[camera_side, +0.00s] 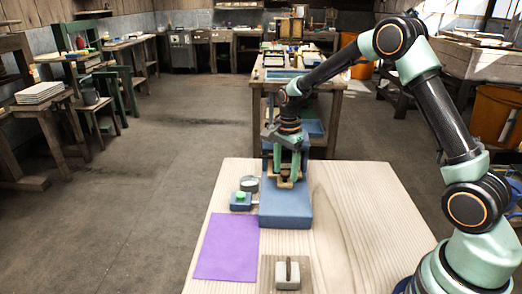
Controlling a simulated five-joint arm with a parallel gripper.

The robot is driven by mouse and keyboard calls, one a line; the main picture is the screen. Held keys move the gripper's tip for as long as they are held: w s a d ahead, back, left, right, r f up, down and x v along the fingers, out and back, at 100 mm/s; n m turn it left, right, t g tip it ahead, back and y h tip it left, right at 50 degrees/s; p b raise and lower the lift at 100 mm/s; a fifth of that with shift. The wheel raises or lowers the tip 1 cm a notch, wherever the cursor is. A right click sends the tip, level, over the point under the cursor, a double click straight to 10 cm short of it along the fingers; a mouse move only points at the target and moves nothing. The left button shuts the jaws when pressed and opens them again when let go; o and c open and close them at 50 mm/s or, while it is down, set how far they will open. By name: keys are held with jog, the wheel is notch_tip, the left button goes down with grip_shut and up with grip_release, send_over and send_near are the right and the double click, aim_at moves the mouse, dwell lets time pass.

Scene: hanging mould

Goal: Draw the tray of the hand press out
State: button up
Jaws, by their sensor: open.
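The hand press has a blue base (286,208) at the far middle of the pale wooden table. My gripper (287,172) points down over the back of this base, with its green fingers apart. A small tan piece (285,184) with a darker brown part above it sits at the fingertips, and it may be the tray. I cannot tell whether the fingers touch it. My gripper and wrist hide much of the press behind them.
A purple mat (227,247) lies at the left of the table. A small blue box with a green top (241,200) and a grey round piece (249,184) stand left of the press. A pale block with an upright handle (288,274) stands at the front.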

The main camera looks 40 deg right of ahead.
grip_shut()
jog(key=shift+r, duration=0.1)
dwell(1.2)
